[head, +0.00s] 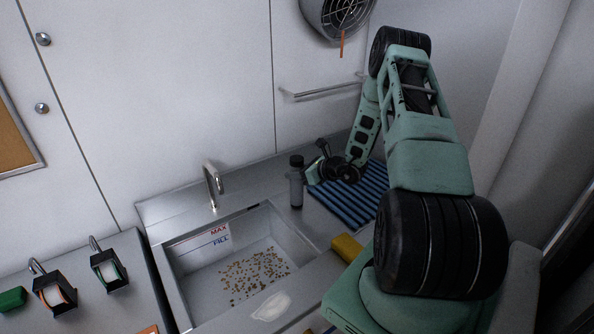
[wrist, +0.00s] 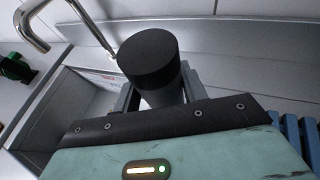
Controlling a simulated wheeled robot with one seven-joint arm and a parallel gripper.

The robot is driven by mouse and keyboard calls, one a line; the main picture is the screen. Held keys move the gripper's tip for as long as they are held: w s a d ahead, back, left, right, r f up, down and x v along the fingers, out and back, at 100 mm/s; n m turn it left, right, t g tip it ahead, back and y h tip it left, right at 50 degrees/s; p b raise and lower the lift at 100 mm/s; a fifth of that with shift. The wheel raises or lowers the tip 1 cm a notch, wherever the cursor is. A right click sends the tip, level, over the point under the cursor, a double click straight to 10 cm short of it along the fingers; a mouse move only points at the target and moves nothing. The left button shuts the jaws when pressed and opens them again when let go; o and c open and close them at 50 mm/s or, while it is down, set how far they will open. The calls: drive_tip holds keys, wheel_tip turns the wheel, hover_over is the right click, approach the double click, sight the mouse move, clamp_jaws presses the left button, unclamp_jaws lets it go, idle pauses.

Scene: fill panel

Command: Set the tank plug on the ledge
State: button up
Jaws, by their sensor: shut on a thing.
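My gripper (head: 309,176) is shut on a grey bottle with a black cap (head: 296,186), upright at the right side of the steel tank. In the wrist view the black cap (wrist: 149,60) rises between the fingers and hides most of the bottle's body. I cannot tell whether the bottle's base touches the counter. The tank (head: 190,268) has a MAX/FILL label on its back wall and brown bits on its floor. The steel ledge (head: 170,212) runs behind it. I cannot make out a tank plug for certain.
A tap (head: 212,186) stands behind the tank. A ribbed blue mat (head: 345,203) lies right of the bottle. A yellow block (head: 347,248) and a whitish patch (head: 270,306) are near the front. Two dark holders (head: 110,270) are at left. The back ledge beside the tap is clear.

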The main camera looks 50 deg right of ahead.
drive_tip(key=shift+f, duration=0.2)
drive_tip(key=o, duration=1.2)
drive_tip(key=shift+r, duration=0.1)
drive_tip(key=shift+r, duration=0.1)
